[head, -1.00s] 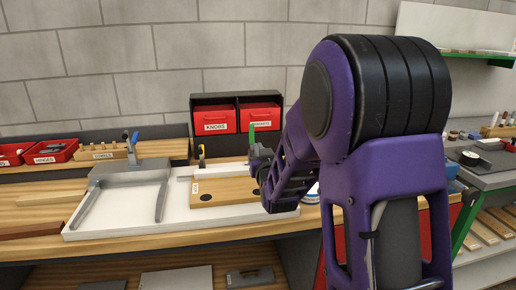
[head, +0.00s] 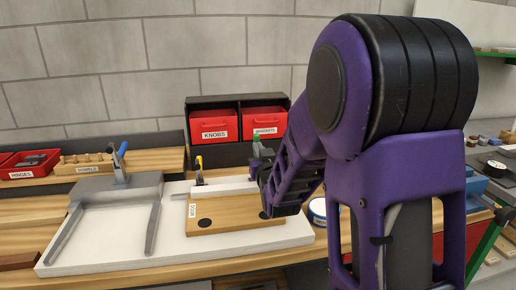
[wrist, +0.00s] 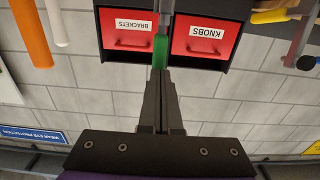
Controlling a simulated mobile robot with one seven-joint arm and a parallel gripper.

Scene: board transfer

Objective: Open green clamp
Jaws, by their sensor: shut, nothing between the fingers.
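The green clamp's handle (head: 257,142) shows above the back right of the wooden board (head: 235,212), beside my gripper (head: 262,158) in the head view. In the wrist view the green handle (wrist: 160,52) lies straight ahead of the shut fingertips of my gripper (wrist: 158,74), very close to them. I cannot tell whether they touch. Nothing is between the fingers. A grey bar runs on beyond the handle. My arm hides most of the clamp's base in the head view.
A yellow-handled clamp (head: 199,168) stands at the board's back left. A blue-handled clamp (head: 121,160) stands on a grey fixture (head: 90,190). All are on a white base (head: 165,240). Red KNOBS (head: 213,125) and BRACKETS (head: 264,121) bins stand behind. A tape roll (head: 318,210) lies right.

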